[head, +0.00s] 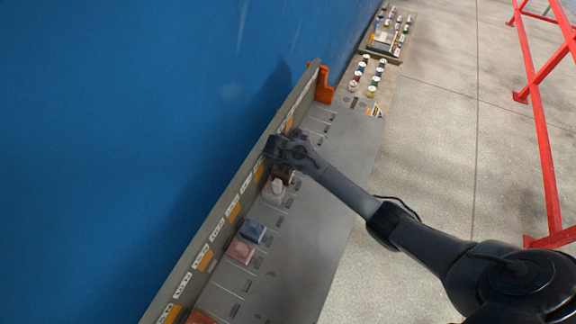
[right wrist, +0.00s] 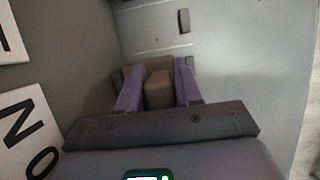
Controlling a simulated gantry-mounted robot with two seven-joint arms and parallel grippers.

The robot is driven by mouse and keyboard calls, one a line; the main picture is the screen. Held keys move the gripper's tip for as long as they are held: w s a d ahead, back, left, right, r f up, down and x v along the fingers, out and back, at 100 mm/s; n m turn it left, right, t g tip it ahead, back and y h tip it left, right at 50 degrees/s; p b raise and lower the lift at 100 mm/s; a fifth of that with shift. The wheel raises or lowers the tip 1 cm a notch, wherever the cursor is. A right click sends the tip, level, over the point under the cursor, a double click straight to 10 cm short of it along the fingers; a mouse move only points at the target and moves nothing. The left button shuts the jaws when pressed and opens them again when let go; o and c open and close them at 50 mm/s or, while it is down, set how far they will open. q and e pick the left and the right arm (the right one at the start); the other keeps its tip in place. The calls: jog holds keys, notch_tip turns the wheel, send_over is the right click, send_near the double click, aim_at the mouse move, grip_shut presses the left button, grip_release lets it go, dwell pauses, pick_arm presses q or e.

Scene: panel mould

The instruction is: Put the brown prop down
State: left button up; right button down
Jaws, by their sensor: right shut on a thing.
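The brown prop (right wrist: 158,88) is a blocky piece between the two purple fingers of my right gripper (right wrist: 158,92) in the right wrist view. The gripper is shut on it. In the head view, my right gripper (head: 284,166) is over the grey shelf, close to the upright labelled board, and the brown prop (head: 283,178) shows only in part beneath it. I cannot tell whether the prop touches the shelf. My left gripper is not in view.
The grey shelf (head: 330,200) runs along the labelled board (head: 226,216). A pale grey prop (head: 274,190), a blue block (head: 252,232) and a pink block (head: 240,250) stand nearer. An orange bracket (head: 325,86) is at the far end. Red rails (head: 540,120) stand at right.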

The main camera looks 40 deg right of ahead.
jog(key=shift+f, duration=0.75)
jog(key=shift+f, duration=0.1)
jog(key=c, duration=0.8)
grip_release()
jog(key=shift+o, duration=0.2)
jog(key=p+v, duration=0.2)
jog(key=v, duration=0.9)
jog(key=s+a+f+m+y, duration=0.1)
jog(key=s+a+f+m, duration=0.1)
jog(key=s+a+m, duration=0.45)
jog(key=s+a+f+m+y, duration=0.15)
jog(key=s+m, duration=0.25)
jog(key=s, duration=0.5)
jog(key=s+a+r+m+y, duration=0.1)
jog(key=s+r+m, duration=0.1)
jog(key=s+m, duration=0.3)
jog(key=s+a+r+m+t+y, duration=0.1)
jog(key=s+r+m, duration=0.1)
jog(key=s+m, duration=0.3)
jog(key=s, duration=0.3)
jog(key=shift+a+r+t, duration=0.3)
jog(key=shift+r, duration=0.1)
jog(key=shift+r+m, duration=0.1)
jog(key=shift+m, duration=0.15)
